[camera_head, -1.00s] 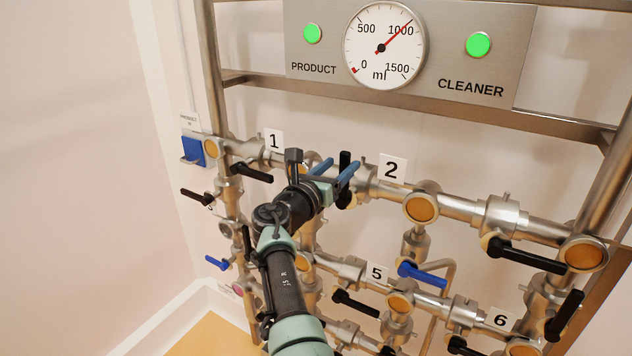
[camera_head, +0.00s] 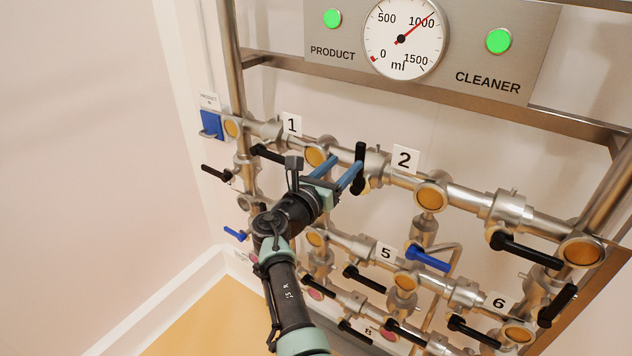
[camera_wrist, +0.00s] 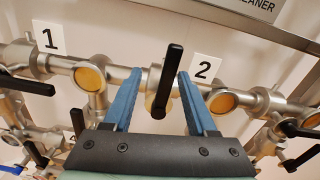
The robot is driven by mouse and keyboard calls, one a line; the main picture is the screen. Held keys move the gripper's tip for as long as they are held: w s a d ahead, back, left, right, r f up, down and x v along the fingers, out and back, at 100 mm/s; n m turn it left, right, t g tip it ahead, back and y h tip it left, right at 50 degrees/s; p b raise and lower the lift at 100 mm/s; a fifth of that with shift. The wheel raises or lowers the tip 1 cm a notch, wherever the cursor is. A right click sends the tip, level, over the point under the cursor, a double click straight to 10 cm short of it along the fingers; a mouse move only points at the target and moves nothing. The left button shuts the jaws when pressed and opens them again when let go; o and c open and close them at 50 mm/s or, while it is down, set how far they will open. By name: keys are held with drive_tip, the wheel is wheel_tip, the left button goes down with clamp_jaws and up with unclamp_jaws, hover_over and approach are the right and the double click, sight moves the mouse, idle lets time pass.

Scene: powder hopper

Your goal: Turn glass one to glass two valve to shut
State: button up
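The valve between sight glass one (camera_head: 316,155) and sight glass two (camera_head: 430,197) has a black handle (camera_head: 360,160). The handle stands up across the upper pipe rather than along it. My gripper (camera_head: 348,161) has two blue fingers, open and empty, in front of this valve. In the wrist view the black handle (camera_wrist: 168,85) appears between the two spread fingers of my gripper (camera_wrist: 160,74), closer to the right one. Clear contact is not visible, and how deep the handle sits between the fingers cannot be told.
Plate 1 (camera_head: 291,124) and plate 2 (camera_head: 406,159) hang above the pipe. Other black handles (camera_head: 526,250) and a blue handle (camera_head: 428,258) stick out from nearby pipes. A gauge (camera_head: 403,38) is above. The floor at lower left is clear.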

drive_tip(key=v, duration=0.9)
drive_tip(key=shift+s+p, duration=0.3)
drive_tip(key=shift+p, duration=0.1)
drive_tip(key=shift+a, duration=0.1)
idle(0.3)
drive_tip(key=b+v, duration=0.5)
drive_tip(key=v, duration=0.8)
idle(0.6)
